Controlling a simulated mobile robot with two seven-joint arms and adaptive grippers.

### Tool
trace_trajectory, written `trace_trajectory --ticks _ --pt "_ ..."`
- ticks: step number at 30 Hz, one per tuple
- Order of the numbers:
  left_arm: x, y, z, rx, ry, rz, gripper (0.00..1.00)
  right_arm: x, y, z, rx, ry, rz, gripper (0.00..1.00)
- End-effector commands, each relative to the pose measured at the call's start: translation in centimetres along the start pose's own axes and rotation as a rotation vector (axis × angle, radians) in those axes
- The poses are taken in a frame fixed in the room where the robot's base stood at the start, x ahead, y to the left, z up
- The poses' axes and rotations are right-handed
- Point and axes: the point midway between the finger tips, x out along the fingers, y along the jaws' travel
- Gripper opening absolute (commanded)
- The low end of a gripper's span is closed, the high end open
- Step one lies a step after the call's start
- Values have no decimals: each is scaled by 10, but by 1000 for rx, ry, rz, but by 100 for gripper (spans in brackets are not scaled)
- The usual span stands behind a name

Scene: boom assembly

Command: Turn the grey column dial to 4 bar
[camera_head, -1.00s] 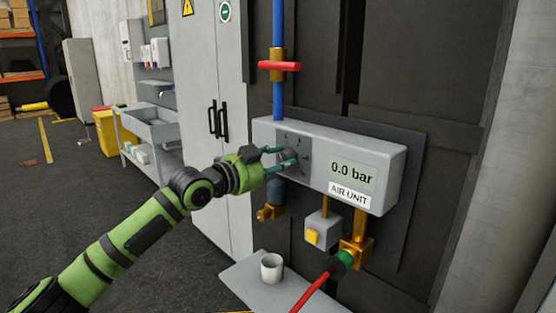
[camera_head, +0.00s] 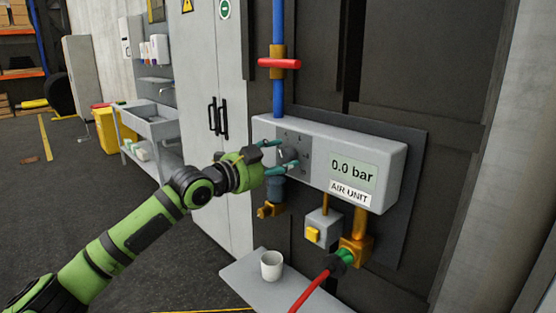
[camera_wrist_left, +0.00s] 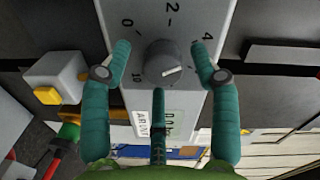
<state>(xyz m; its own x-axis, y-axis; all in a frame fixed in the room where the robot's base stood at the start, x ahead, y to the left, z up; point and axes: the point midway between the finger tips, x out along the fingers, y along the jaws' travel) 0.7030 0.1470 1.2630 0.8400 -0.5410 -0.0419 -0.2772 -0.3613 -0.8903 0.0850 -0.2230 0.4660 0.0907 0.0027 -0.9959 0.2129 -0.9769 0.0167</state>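The grey dial (camera_head: 288,154) sits on the left part of the front of the light grey air unit (camera_head: 315,139). In the left wrist view the dial (camera_wrist_left: 163,62) is round, with a white mark pointing right, a little below the printed 4. The digits 0, 2, 4 and 10 show around it. The display (camera_head: 351,173) reads 0.0 bar. In the head view the left gripper (camera_head: 284,156) reaches in from the left. My right gripper is not in view.
A blue pipe with a red valve handle (camera_head: 279,63) rises above the unit. Below are a yellow-button box (camera_head: 321,231), brass fittings and a red hose (camera_head: 310,290). A white cup (camera_head: 271,265) stands on a grey shelf (camera_head: 250,284). Grey cabinet doors (camera_head: 210,80) stand left.

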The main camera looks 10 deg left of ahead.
Motion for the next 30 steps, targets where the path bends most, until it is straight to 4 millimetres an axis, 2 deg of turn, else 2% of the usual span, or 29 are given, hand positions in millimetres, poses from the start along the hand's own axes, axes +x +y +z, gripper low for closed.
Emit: trace_trajectory --ticks 5,8,11,21,25,30 --pt "-2 -1 -1 0 1 -2 61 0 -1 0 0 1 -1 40" --pt "-9 -2 0 0 1 -3 61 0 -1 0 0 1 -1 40" --pt "-24 -1 1 2 0 -2 61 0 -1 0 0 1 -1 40" --pt "-95 1 1 2 -3 2 61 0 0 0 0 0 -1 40" --pt "-111 0 2 1 -2 -1 61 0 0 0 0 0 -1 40" --pt "-119 0 1 -1 -1 1 61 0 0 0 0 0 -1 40"
